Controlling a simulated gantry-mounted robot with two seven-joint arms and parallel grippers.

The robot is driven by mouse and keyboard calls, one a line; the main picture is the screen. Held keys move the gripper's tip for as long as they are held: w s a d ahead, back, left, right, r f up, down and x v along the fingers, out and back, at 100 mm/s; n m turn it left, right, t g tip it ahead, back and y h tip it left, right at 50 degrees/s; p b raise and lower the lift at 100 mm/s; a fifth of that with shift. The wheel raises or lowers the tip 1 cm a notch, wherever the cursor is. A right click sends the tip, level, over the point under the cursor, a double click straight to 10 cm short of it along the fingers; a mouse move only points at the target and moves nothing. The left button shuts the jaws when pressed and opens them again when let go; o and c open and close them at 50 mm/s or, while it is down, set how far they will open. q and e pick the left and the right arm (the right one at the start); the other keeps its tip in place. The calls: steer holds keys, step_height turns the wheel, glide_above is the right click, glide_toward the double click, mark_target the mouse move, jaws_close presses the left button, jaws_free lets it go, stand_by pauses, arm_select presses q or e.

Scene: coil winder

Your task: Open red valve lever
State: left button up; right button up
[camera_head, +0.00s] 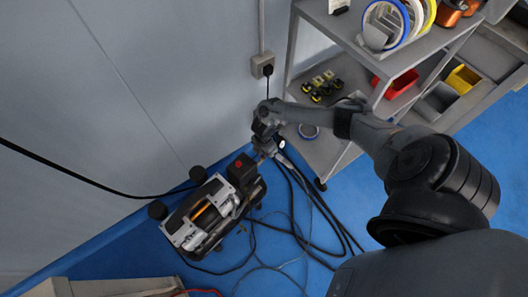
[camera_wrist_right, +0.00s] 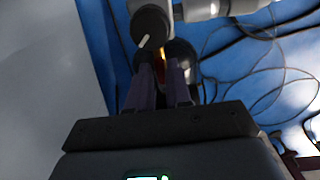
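A grey and black compressor (camera_head: 205,215) sits on the blue floor against the wall in the head view. A dark box with a red spot (camera_head: 238,165) stands at its upper right end. In the right wrist view, the two dark fingers (camera_wrist_right: 161,75) stand a little apart. My left gripper is out of view.
Loose black cables (camera_head: 300,215) lie on the floor right of the compressor. A grey shelf cart (camera_head: 330,150) with tape rolls and bins stands at the upper right, near my right forearm. A wall socket (camera_head: 262,66) is above the gripper.

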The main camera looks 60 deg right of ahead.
steer(key=o, duration=0.3)
step_height(320, 180, up, 11)
steer(key=p, duration=0.6)
steer(key=shift+w+p, duration=0.1)
steer(key=shift+p, duration=0.25)
